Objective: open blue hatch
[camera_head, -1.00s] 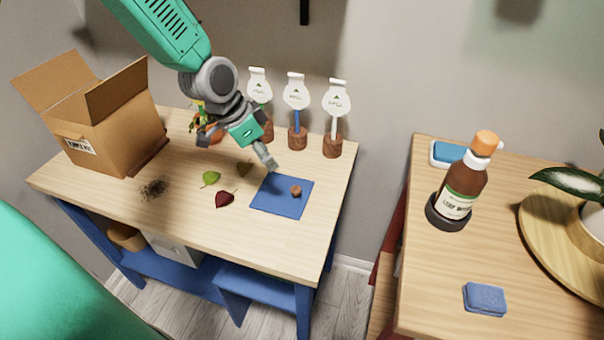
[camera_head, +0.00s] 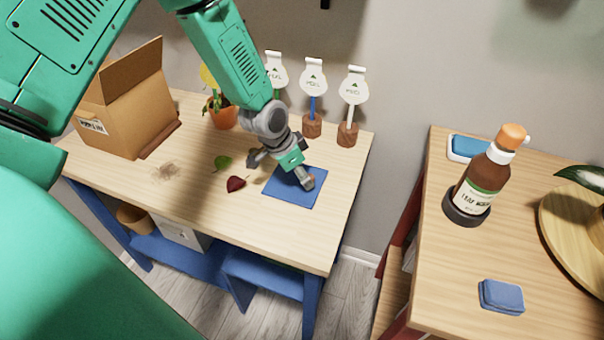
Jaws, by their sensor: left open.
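The blue hatch (camera_head: 285,195) is a flat blue square on the light wooden table, near its right end. It looks closed, lying level with the tabletop. Its small brown knob (camera_head: 312,178) is partly hidden behind a finger of my left gripper. My left gripper (camera_head: 281,172) is open above the hatch. One finger reaches down beside the knob, and the other is over the table left of the hatch. I cannot tell whether the finger touches the knob. My right gripper is not in view.
A red leaf (camera_head: 236,184), a green leaf (camera_head: 222,162) and scattered soil (camera_head: 166,172) lie left of the hatch. An open cardboard box (camera_head: 125,120), a potted plant (camera_head: 223,118) and tagged stands (camera_head: 312,100) are behind. A brown bottle (camera_head: 480,185) stands on the right table.

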